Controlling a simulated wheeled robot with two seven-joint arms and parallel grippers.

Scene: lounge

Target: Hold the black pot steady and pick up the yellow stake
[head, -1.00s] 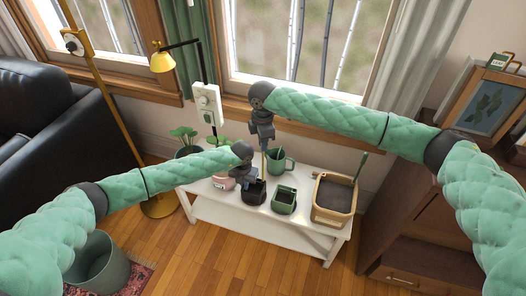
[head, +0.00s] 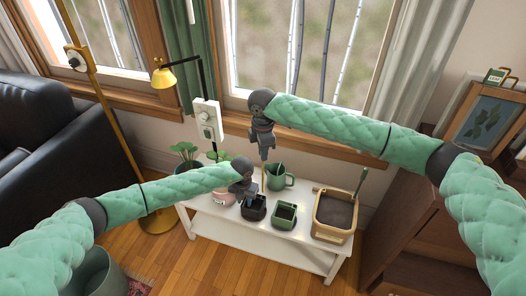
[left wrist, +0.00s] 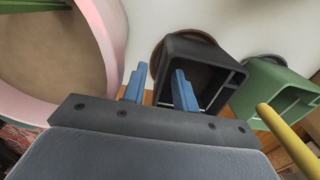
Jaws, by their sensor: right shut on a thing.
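The black pot (head: 254,209) stands upright on the white table, between a pink pot and a green square pot. My left gripper (head: 245,193) is low over the black pot. In the left wrist view its blue fingers (left wrist: 158,90) are apart, one outside the black pot's (left wrist: 217,62) near wall and one over its opening; I cannot tell whether they touch it. My right gripper (head: 264,156) is shut on the yellow stake (head: 263,174), which points down behind the black pot. The stake (left wrist: 288,142) also crosses the right of the left wrist view.
The white table (head: 305,246) also bears a green square pot (head: 284,215), a pink pot (head: 222,199), a green mug (head: 280,178) and a wooden planter (head: 333,229). A brown cabinet (head: 401,225) stands at right. A yellow lamp (head: 165,77) is at left.

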